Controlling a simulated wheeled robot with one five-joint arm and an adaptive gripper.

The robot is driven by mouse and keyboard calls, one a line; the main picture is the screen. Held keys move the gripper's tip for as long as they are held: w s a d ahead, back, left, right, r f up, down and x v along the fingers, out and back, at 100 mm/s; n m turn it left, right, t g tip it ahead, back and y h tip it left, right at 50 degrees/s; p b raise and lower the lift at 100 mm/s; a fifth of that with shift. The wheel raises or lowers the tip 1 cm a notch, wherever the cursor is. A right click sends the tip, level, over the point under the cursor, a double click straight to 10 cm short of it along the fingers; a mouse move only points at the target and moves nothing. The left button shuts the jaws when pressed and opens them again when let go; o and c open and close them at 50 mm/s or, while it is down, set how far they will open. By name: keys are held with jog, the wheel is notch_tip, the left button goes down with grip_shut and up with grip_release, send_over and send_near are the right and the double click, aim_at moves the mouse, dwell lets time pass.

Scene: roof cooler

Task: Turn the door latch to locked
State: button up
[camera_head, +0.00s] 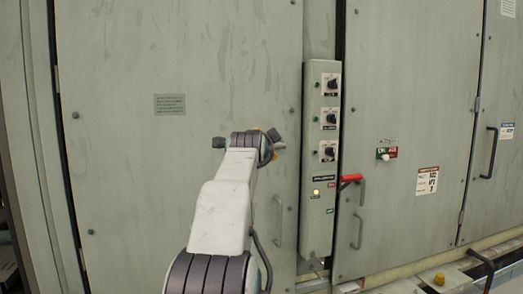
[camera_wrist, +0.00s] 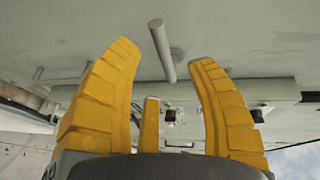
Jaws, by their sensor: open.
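My gripper (camera_head: 248,140) is in front of the large left door, left of the control column and well to the left of this piece. In the wrist view my gripper (camera_wrist: 165,57) has its yellow fingers spread wide. A grey bar (camera_wrist: 160,45) shows between the fingertips, apart from both fingers. Nothing is held.
The narrow control column (camera_head: 318,150) carries several black knobs and a lit lamp (camera_head: 316,193). A red lever (camera_head: 351,178) sticks out at its right. Grey handles are on the left door (camera_head: 278,220), right door (camera_head: 358,228) and far-right door (camera_head: 488,152). A pipe runs along the floor.

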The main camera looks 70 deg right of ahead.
jog(key=shift+p+x, duration=1.65)
jog(key=shift+x, duration=2)
grip_shut()
